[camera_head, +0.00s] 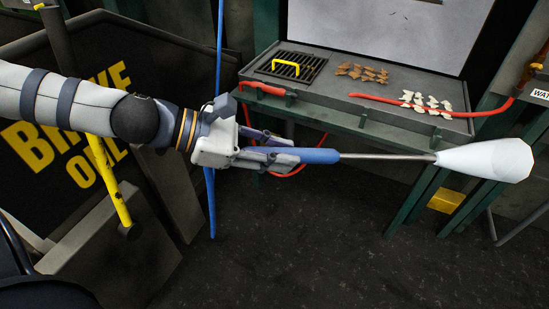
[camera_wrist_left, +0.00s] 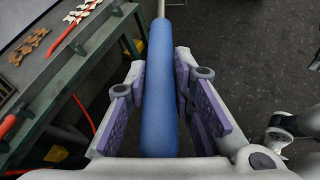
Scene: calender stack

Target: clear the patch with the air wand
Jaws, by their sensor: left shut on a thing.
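My left gripper (camera_head: 262,152) is shut on the blue handle of the air wand (camera_head: 312,155). The wand points right, with a thin metal tube and a white cone-shaped end (camera_head: 487,160) in front of the bench. In the left wrist view the blue handle (camera_wrist_left: 159,95) lies between the purple finger pads of my gripper (camera_wrist_left: 160,95). Brown scraps (camera_head: 362,73) and cream-white scraps (camera_head: 426,104) lie in two groups on the grey bench top (camera_head: 325,92). I cannot tell which group is the patch. My right gripper is not in view.
A dark grate with a yellow handle (camera_head: 286,67) is at the bench top's left. Red hoses (camera_head: 383,99) lie along the bench. A vertical blue pole (camera_head: 211,200) stands behind my left arm. The dark floor (camera_head: 310,245) ahead is open.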

